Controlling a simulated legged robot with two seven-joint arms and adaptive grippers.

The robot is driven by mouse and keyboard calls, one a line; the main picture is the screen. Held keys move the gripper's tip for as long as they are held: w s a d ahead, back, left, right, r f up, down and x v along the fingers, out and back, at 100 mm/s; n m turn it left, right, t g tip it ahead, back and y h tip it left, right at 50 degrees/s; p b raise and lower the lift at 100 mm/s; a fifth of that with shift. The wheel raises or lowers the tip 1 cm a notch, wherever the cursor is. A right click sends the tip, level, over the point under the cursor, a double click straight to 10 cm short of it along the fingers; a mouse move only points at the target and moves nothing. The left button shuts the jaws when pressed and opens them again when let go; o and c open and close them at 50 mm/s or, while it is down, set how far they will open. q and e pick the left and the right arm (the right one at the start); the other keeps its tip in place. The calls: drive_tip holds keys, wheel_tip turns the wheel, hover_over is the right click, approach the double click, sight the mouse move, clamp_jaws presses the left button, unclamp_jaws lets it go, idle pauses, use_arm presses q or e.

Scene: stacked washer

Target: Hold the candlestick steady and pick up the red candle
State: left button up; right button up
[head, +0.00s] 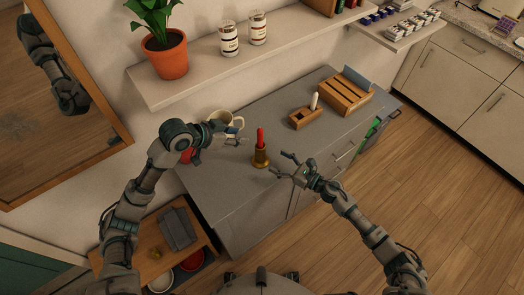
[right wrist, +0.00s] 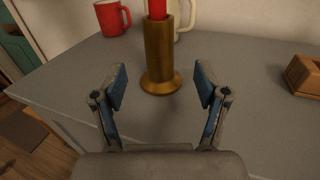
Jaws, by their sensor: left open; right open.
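The brass candlestick (head: 261,156) stands upright on the grey cabinet top, with the red candle (head: 260,137) upright in it. In the right wrist view the candlestick (right wrist: 160,55) is just beyond and between my open fingertips, and the bottom of the candle (right wrist: 157,9) shows at the top edge. My right gripper (head: 283,163) is open and empty, to the right of the candlestick and apart from it; it also shows in the right wrist view (right wrist: 162,88). My left gripper (head: 237,132) is open and empty, to the upper left of the candle, close to a cream mug.
The cream mug (head: 225,119) and a red mug (right wrist: 111,17) stand behind the candlestick. A small wooden holder (head: 305,118) with a white candle and a wooden crate (head: 345,95) are farther right. A wall shelf (head: 200,80) overhangs the back. The cabinet top (head: 233,190) in front is clear.

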sight(265, 154)
drive_tip(key=x, duration=0.8)
drive_tip(key=shift+w+a, duration=0.2)
drive_tip(key=shift+a, duration=0.2)
